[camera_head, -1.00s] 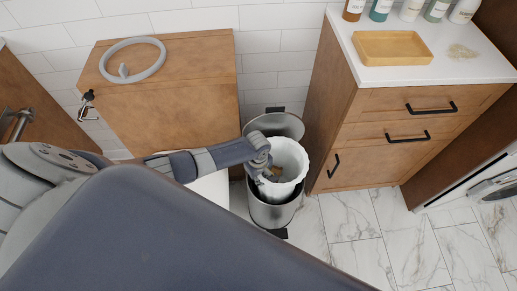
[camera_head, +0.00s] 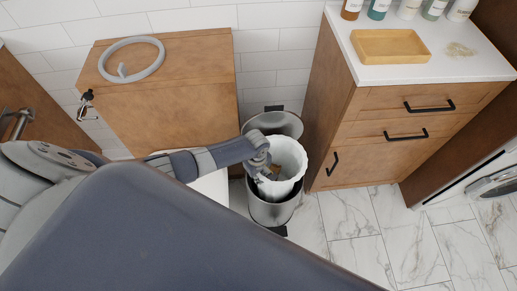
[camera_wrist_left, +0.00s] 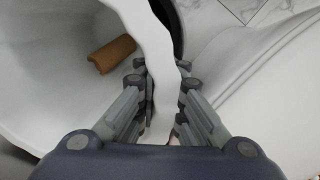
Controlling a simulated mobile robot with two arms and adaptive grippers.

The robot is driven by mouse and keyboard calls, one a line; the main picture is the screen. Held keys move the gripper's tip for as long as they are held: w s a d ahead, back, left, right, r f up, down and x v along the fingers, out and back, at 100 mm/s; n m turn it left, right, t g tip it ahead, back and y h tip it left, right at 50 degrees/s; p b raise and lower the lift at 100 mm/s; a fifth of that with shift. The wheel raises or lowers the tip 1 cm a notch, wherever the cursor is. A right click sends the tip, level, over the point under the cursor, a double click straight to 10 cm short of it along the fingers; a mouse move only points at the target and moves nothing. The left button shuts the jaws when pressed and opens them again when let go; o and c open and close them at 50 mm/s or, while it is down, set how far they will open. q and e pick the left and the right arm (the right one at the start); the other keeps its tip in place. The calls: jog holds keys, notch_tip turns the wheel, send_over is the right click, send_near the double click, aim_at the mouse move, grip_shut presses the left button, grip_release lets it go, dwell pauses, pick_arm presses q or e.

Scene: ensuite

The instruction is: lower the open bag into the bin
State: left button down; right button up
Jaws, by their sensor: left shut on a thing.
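The white bag (camera_head: 286,153) is open, its wavy rim standing up in the mouth of the round metal bin (camera_head: 272,213). Its upper part sticks out above the bin. My left gripper (camera_head: 264,172) is at the bag's left side and is shut on its rim. In the left wrist view the bag's white wall (camera_wrist_left: 158,75) passes between the fingers (camera_wrist_left: 160,90). A brown cylindrical piece (camera_wrist_left: 111,54) lies inside the bag. How deep the bag's bottom hangs in the bin is hidden. My right gripper is not in view.
The bin's lid (camera_head: 272,122) stands open behind it. A wooden cabinet (camera_head: 165,85) with a grey ring (camera_head: 133,62) on top is at left. A drawer unit (camera_head: 400,125) stands close at right. Marble floor (camera_head: 370,240) is clear in front.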

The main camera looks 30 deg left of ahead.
pick_arm(q)
jog(key=c, duration=1.6)
grip_release()
jog(key=o, duration=1.6)
